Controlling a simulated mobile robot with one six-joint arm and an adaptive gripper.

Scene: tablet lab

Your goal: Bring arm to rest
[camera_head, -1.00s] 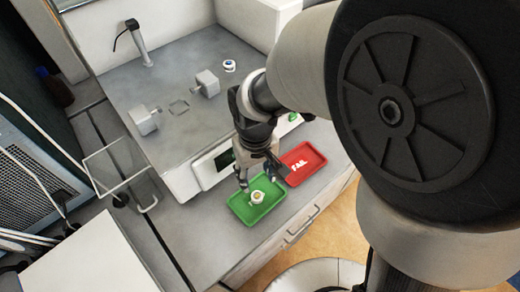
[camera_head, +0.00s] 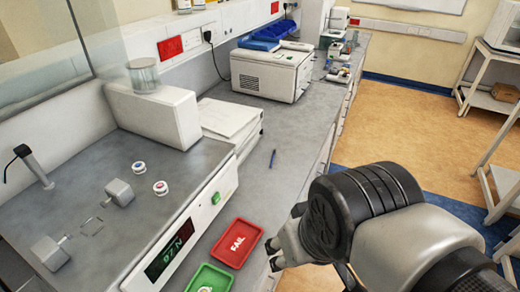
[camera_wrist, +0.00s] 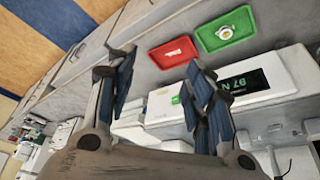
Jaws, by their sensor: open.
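My arm reaches in from the lower right of the head view. My gripper (camera_head: 274,254) is beside the bench's front edge, just right of the red FAIL tray (camera_head: 245,256). In the wrist view my gripper (camera_wrist: 162,78) has its fingers spread wide with nothing between them. The red tray (camera_wrist: 167,60) and the green tray (camera_wrist: 240,36) lie on the bench beyond the fingers there. A small white and yellow round container (camera_wrist: 224,33) sits in the green tray, apart from my gripper. In the head view the green tray (camera_head: 219,276) is cut by the bottom edge.
A tester with a lit display (camera_head: 168,251) stands left of the trays, with two round containers (camera_head: 160,187) on top. A white machine (camera_head: 272,73) stands farther back. Open floor (camera_head: 400,120) lies right of the bench.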

